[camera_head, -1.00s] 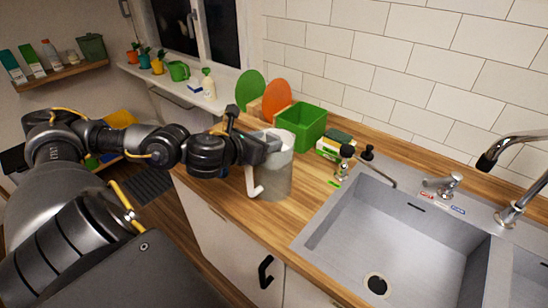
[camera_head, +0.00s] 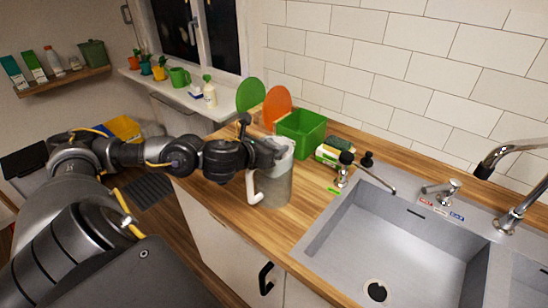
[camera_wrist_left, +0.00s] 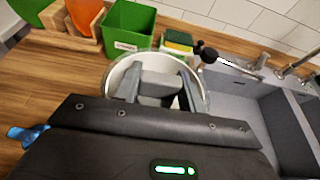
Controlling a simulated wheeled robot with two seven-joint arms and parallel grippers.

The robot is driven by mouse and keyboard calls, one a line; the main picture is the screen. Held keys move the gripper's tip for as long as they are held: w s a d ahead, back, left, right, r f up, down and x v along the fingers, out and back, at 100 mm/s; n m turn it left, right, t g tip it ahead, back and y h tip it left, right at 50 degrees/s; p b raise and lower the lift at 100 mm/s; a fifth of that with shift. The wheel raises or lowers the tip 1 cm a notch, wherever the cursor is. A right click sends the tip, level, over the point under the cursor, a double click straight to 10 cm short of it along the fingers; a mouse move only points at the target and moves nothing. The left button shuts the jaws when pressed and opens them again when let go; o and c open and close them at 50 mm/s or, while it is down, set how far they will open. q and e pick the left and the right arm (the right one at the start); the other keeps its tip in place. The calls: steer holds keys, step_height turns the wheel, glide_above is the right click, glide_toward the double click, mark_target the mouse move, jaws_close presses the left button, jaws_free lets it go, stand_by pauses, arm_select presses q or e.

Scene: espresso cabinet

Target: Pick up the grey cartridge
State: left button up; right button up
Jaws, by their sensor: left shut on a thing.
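A tall grey pitcher (camera_head: 277,187) with a white handle (camera_head: 255,190) stands upright on the wooden counter, left of the sink. My left gripper (camera_head: 272,152) is at its open top, fingers pointing down inside the rim. In the left wrist view the round white rim (camera_wrist_left: 119,70) surrounds the two fingers. A grey block, apparently the grey cartridge (camera_wrist_left: 158,86), shows between the fingers, and my left gripper (camera_wrist_left: 159,92) is shut on it. Most of the cartridge is hidden by the pitcher and the gripper. My right gripper is not in view.
A green box (camera_head: 302,132) and a sponge pack (camera_head: 333,153) stand behind the pitcher. Green and orange boards (camera_head: 277,104) stand in a wooden rack. The sink (camera_head: 405,230) with its taps is on the right. Bare counter (camera_head: 222,193) lies left of the pitcher.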

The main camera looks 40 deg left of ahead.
arm_select(q)
step_height(320, 180, up, 10)
steer(key=p, duration=0.6)
